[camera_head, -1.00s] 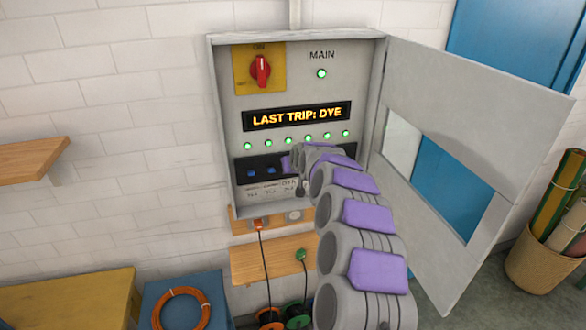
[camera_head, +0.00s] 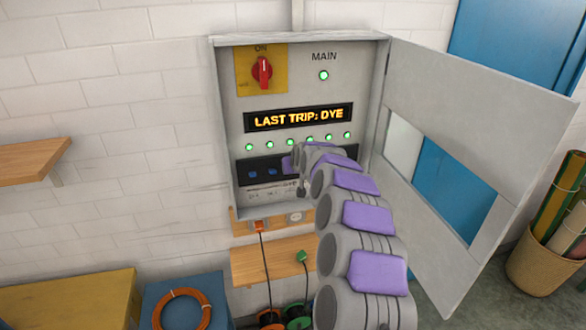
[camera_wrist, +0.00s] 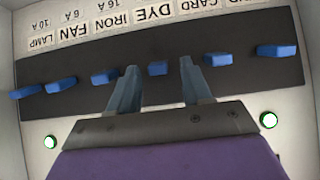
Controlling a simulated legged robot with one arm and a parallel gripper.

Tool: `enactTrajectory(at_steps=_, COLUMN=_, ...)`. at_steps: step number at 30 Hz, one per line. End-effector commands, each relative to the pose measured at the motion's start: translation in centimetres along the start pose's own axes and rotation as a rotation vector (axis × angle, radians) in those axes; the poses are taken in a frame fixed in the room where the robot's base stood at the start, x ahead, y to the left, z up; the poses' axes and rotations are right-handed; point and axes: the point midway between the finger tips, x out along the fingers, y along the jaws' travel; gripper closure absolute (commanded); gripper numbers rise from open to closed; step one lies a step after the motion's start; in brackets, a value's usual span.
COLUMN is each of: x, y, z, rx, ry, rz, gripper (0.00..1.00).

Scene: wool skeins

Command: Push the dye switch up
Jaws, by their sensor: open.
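The dye switch (camera_wrist: 157,69) is a small blue lever below the DYE label (camera_wrist: 152,12) in the wrist view, in a row of similar blue switches on a dark strip. The wrist picture is upside down, with the labels inverted. My gripper (camera_wrist: 160,63) is open, with one fingertip on each side of the dye switch; I cannot tell whether they touch it. In the head view my arm hides the dye switch and most of the gripper. The display (camera_head: 299,117) reads LAST TRIP: DYE.
The grey cabinet (camera_head: 222,100) has its door (camera_head: 480,95) swung open to the right. A red rotary knob (camera_head: 262,70), a lit MAIN lamp (camera_head: 323,75) and several green lamps show. Neighbouring switches (camera_wrist: 104,76) (camera_wrist: 213,59) flank the fingers closely. A wooden shelf (camera_head: 270,262) is below.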

Motion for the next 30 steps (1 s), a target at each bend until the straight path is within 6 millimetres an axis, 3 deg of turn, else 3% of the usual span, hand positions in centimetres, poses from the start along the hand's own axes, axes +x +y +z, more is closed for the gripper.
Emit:
enactTrajectory(at_steps=8, x=-1.4, y=0.1, z=-0.1, rx=0.001, ry=0.001, rz=0.0, gripper=0.51)
enactTrajectory(at_steps=30, x=-12.3, y=-0.2, z=-0.1, rx=-0.002, ry=-0.001, rz=0.001, gripper=0.51)
